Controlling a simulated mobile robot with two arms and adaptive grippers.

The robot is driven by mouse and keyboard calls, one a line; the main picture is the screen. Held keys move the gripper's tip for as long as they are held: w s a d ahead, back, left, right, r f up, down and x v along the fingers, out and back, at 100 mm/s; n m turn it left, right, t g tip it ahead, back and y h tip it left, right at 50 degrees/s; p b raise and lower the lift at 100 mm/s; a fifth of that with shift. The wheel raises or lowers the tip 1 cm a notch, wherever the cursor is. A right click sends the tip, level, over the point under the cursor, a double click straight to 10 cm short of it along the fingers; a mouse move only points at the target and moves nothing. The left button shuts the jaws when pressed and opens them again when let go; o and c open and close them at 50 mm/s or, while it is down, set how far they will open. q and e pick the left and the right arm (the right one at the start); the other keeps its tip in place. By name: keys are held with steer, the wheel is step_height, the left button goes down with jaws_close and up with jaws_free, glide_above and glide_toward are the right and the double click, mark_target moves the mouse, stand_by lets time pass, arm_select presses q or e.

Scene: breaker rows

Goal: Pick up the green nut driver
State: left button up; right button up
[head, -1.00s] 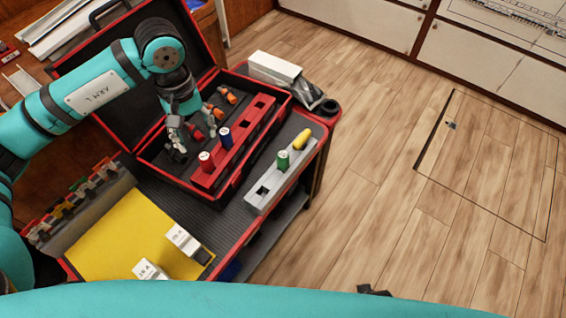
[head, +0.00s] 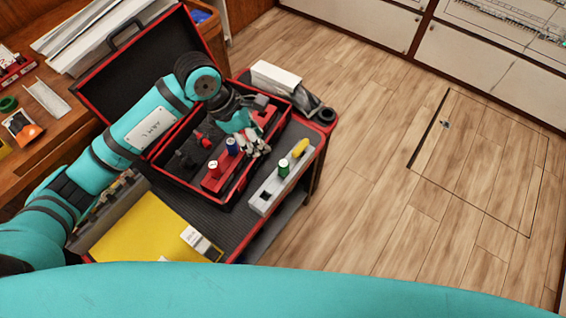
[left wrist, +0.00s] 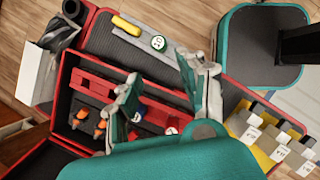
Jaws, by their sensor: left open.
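The green nut driver (head: 284,168) stands upright in the grey rack (head: 266,203) on the cart's right side. In the left wrist view its round, pale-marked end (left wrist: 158,43) faces the camera. My right gripper is not in view.
The red rack (head: 212,183) in the open toolbox holds a red driver (head: 213,169) and a blue driver (head: 231,146), close to my left gripper. A yellow mat (head: 140,232) with white-labelled blocks lies at the front. The grey rack has a square opening nearer the front.

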mark_target(280, 164)
arm_select(q)
steer(key=x, duration=1.1)
steer(key=shift+s+d+f, duration=0.15)
steer(key=shift+d+f, duration=0.05)
steer(key=shift+f, duration=0.1)
steer(key=shift+x, duration=2.7)
steer(key=shift+a, duration=0.15)
jaws_close()
